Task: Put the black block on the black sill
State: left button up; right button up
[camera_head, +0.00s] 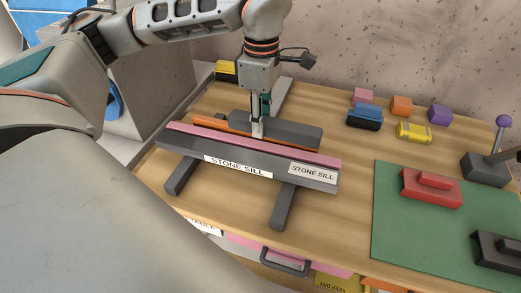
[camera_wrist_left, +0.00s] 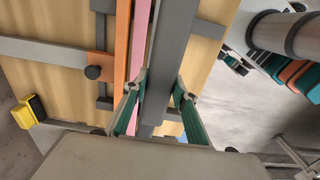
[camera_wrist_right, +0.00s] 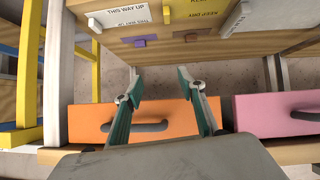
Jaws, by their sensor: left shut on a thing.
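The black block (camera_head: 295,133) is a long dark grey bar. It also shows between my left fingers in the left wrist view (camera_wrist_left: 171,55). An orange strip (camera_head: 205,122) runs behind the pink one. My right gripper (camera_wrist_right: 155,95) is open and empty in the right wrist view, facing drawer fronts.
Several coloured blocks stand at the back right, including a purple one (camera_head: 439,114). A lever (camera_head: 490,165) is at far right. An orange drawer (camera_wrist_right: 170,120) shows below.

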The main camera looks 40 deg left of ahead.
aim_at(261, 160)
pick_arm(q)
notch_tip(261, 160, down, 10)
jog(key=shift+f, duration=0.15)
dwell(0.3)
jog(key=shift+f+b, duration=0.1)
jog(key=shift+b, duration=0.2)
jog(key=o, duration=0.9)
jog(key=shift+f, duration=0.1)
notch_tip(261, 160, up, 11)
jog(key=shift+r+p, duration=0.1)
jog(key=shift+p, duration=0.3)
jog(key=shift+r, duration=0.6)
